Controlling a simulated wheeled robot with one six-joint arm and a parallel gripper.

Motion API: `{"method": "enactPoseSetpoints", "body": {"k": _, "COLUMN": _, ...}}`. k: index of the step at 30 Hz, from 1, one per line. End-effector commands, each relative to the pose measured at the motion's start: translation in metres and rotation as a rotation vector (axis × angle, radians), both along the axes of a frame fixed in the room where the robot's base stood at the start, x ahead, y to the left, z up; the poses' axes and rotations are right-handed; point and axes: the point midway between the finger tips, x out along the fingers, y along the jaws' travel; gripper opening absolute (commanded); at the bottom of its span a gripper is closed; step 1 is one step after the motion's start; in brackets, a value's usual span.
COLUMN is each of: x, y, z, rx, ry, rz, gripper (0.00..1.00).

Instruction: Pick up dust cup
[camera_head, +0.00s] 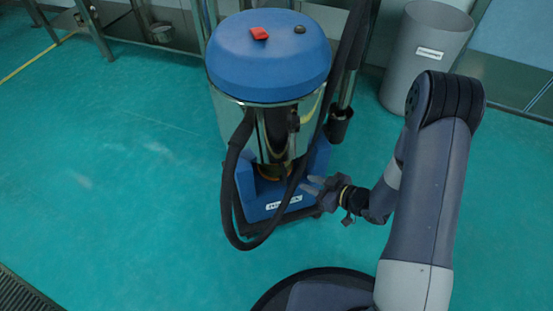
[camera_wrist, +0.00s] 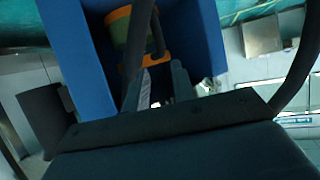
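The dust cup (camera_wrist: 118,28), with a green side and orange trim, sits inside the blue base of the vacuum in the wrist view. Its orange edge (camera_wrist: 158,57) lies just beyond my fingertips. In the head view only a small yellow-orange part of the dust cup (camera_head: 268,173) shows, low on the vacuum, with the rest hidden by the hose and base. My gripper (camera_head: 311,186) is at the right front of the blue base. In the wrist view my gripper (camera_wrist: 158,78) has its two fingers apart, with no object seen held between them.
The vacuum (camera_head: 267,60) has a blue lid and steel body. Its black hose (camera_head: 229,190) loops in front of the base, and the hose (camera_wrist: 304,60) also passes on the right in the wrist view. A grey bin (camera_head: 425,60) stands behind right. The green floor at left is clear.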

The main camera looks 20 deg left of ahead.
Motion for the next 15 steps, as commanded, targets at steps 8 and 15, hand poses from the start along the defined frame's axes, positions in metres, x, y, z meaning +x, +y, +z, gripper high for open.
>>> {"method": "enactPoseSetpoints", "body": {"k": 8, "x": 0.006, "y": 0.03, "z": -0.017, "rx": 0.021, "ry": 0.001, "rz": 0.021, "gripper": 0.25}}
{"method": "enactPoseSetpoints", "body": {"k": 15, "x": 0.015, "y": 0.051, "z": -0.026, "rx": 0.02, "ry": 0.002, "rz": 0.016, "gripper": 0.25}}
